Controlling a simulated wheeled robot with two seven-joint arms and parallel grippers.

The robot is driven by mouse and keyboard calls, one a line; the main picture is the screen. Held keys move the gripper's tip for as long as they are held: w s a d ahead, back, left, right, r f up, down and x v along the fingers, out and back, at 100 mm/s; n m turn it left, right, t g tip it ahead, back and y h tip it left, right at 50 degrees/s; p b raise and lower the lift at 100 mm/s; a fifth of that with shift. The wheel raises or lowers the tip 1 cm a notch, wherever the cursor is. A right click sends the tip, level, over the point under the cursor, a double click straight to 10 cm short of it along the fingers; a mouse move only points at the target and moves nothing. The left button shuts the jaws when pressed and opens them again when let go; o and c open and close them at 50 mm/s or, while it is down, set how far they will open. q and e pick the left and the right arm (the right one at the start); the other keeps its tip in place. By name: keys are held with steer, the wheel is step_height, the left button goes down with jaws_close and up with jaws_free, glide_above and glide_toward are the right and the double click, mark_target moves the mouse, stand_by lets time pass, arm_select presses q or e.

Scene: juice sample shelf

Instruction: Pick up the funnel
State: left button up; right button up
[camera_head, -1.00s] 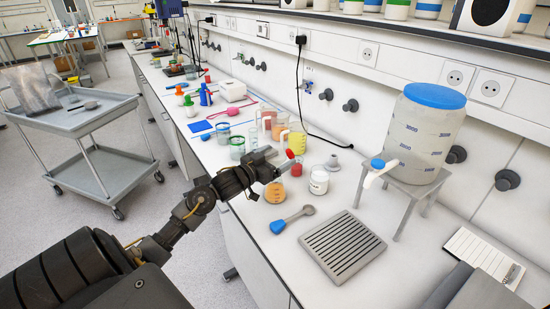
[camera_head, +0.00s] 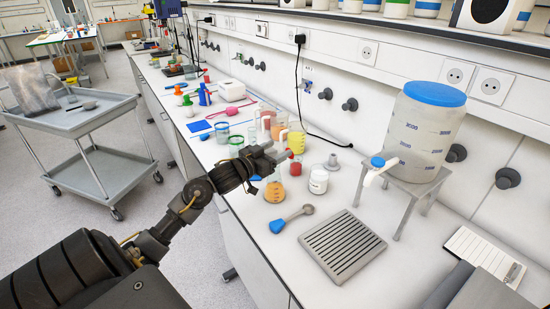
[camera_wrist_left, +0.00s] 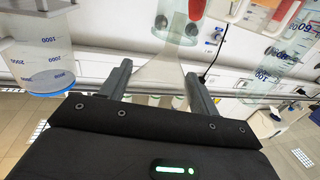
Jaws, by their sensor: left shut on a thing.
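My left gripper (camera_head: 283,156) is over the bench, above and beside the orange flask. In the left wrist view its two fingers (camera_wrist_left: 158,85) are shut around a clear, cone-shaped thing that looks like the funnel (camera_wrist_left: 160,68). Its wide end is low between the fingers and it narrows upward. In the head view the gripper hides most of it. A small grey funnel-shaped piece (camera_head: 333,163) stands on the bench to the right, apart from the gripper. My right gripper is not in view.
Close by stand the orange flask (camera_head: 275,190), a white jar (camera_head: 318,181) and a yellow jug (camera_head: 295,140). A blue-handled spoon (camera_head: 290,219) and a slotted grey tray (camera_head: 342,246) lie in front. A dispenser (camera_head: 422,130) stands on a stand at right.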

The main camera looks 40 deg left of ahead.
arm_select(q)
steer(key=s+a+r+b, duration=0.2)
steer(key=s+a+r, duration=0.7)
steer(key=a+r, duration=0.1)
steer(key=shift+a+r+b, duration=0.35)
steer(key=shift+a+r, duration=0.05)
steer(key=shift+a, duration=0.05)
steer(key=shift+w, duration=0.1)
steer(key=s+d+f+m+h, duration=0.2)
steer(key=d+f+h, duration=0.2)
steer(key=d+f, duration=1.2)
steer(key=s+d+f+m+g+h, duration=0.1)
steer(key=s+d+h, duration=0.1)
steer(key=d, duration=0.7)
steer(key=s+d+f+m+g+h, duration=0.1)
steer(key=s+d+m, duration=0.1)
steer(key=d, duration=0.8)
steer(key=shift+w+a+r+n+t+y, duration=0.1)
steer(key=shift+w+r+n+t+y, duration=0.3)
steer(key=shift+n+y, duration=0.85)
steer(key=shift+w+a+r+n+t+y, duration=0.1)
steer(key=shift+w+r+n+t+y, duration=0.35)
steer(key=shift+y, duration=1.25)
steer(key=shift+w+r+n+t+y, duration=0.15)
steer(key=shift+w+r+n+y, duration=0.3)
steer(key=shift+n+y, duration=0.95)
